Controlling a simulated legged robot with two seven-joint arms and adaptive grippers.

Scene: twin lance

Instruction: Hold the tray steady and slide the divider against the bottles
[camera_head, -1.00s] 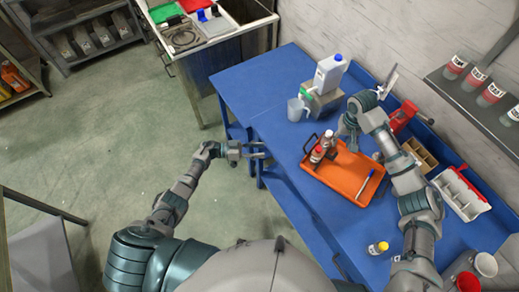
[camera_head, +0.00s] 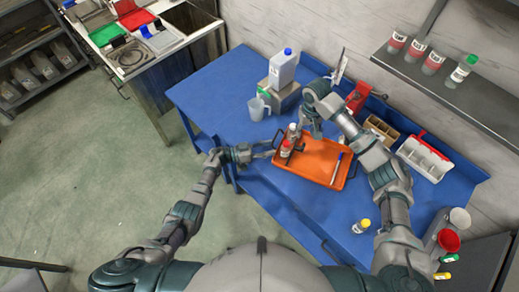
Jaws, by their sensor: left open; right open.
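The orange tray (camera_head: 318,172) lies on the blue workbench. I cannot clearly make out a divider. My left gripper (camera_head: 270,149) is open and empty at the tray's left end, its fingers pointing at the tray edge; contact cannot be told. My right gripper (camera_head: 314,132) is open and points down at the tray's far edge, right of the bottles. The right arm passes beyond the tray's right side.
A blue-and-white pen (camera_head: 337,166) lies on the tray. A white jug (camera_head: 283,68) on a grey block and a clear pitcher (camera_head: 258,105) stand behind. A cardboard box (camera_head: 381,131), a white bin (camera_head: 424,158) and a yellow-capped bottle (camera_head: 361,226) are to the right.

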